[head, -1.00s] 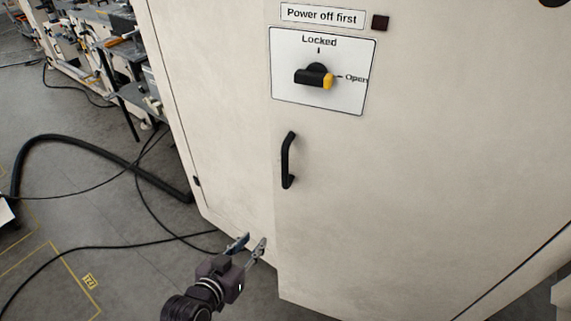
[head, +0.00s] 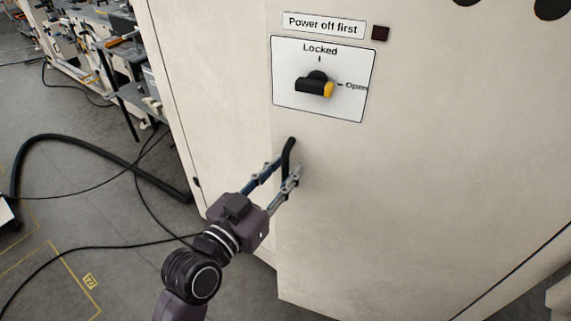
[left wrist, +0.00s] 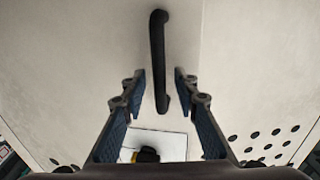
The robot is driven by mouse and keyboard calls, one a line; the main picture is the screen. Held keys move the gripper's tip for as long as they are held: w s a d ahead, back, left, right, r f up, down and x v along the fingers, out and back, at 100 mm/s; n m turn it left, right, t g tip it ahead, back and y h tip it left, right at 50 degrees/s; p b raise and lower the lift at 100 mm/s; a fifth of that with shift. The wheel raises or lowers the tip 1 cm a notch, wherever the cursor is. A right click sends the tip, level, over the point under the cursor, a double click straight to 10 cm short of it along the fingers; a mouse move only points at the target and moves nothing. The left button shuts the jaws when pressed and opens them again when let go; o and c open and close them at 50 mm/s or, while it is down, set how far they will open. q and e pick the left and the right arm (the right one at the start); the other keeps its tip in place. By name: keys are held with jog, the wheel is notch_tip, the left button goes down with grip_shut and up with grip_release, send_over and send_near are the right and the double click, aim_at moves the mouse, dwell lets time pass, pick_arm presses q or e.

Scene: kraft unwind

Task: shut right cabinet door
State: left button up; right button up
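The right cabinet door (head: 400,210) is a cream panel with a black bar handle (head: 290,150). Its left and bottom edges appear to stand slightly proud of the left panel (head: 225,150). My left gripper (head: 284,169) is open at the handle, one finger on each side of it. In the left wrist view, the handle (left wrist: 157,55) runs between the two spread fingers (left wrist: 160,78), with gaps on both sides. One finger hides the handle's lower end in the head view. My right gripper is not in view.
Above the handle is a switch plate (head: 345,95) with a black knob (head: 312,84), its yellow tip toward "Open". A thick black hose (head: 90,145) and cables lie on the grey floor (head: 120,220) at left. Machinery (head: 110,45) stands behind.

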pick_arm(q)
jog(key=shift+w+d, duration=0.25)
jog(key=shift+w, duration=0.1)
jog(key=shift+c, duration=0.5)
grip_shut()
